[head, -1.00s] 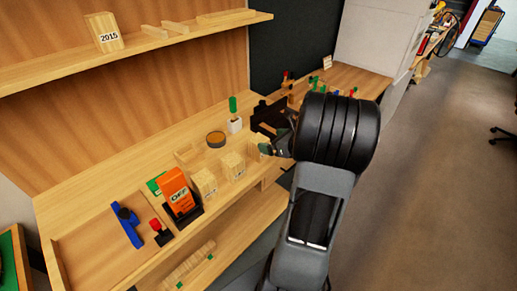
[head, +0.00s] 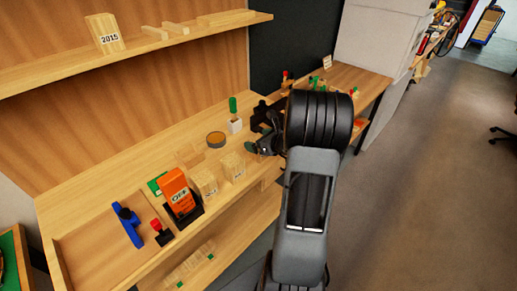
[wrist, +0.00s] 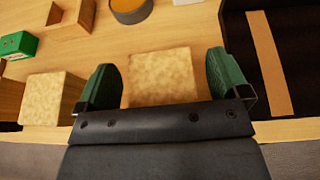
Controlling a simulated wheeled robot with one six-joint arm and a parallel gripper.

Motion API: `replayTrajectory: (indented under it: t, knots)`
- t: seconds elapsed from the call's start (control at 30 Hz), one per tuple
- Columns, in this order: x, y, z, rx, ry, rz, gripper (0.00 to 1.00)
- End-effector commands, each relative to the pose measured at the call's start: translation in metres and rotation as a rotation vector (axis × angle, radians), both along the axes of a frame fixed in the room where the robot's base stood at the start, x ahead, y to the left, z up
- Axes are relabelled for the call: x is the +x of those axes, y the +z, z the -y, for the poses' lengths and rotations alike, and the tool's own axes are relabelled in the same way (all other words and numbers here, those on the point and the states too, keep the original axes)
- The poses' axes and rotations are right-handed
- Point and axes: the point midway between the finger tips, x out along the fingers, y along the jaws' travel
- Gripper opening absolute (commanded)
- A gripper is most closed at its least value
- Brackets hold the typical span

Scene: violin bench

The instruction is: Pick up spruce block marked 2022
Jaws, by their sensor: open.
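In the wrist view a pale wooden block (wrist: 160,78) stands between the two green fingers of my gripper (wrist: 162,68). The fingers are apart, with a gap on both sides of the block. A second block (wrist: 50,100) is left of the left finger. In the head view two blocks (head: 205,181) and (head: 232,165) stand near the bench's front edge, and my gripper (head: 262,143) is just right of them, covering the block between its fingers. The marks on these bench blocks are too small or hidden to read, so I cannot tell which says 2022.
A block marked 2015 (head: 105,34) stands on the upper shelf (head: 200,30). An orange piece marked OFF (head: 175,190) stands left of the bench blocks. A round tin (head: 216,139) is behind them. A dark tray with a wood strip (wrist: 270,65) is right of my gripper.

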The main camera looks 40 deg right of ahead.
Motion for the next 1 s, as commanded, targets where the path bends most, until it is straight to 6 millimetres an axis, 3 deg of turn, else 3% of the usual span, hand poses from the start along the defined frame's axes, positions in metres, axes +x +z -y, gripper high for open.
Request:
replayTrajectory:
  t: [0.07, 0.6, 1.0]
  knots:
    - [-0.0002, 0.0001, 0.0001, 0.000, 0.000, 0.000, 0.89]
    - [-0.0003, 0.0002, 0.0002, 0.000, 0.000, 0.000, 0.37]
    - [0.0000, 0.0088, 0.0004, -0.001, -0.001, 0.002, 0.37]
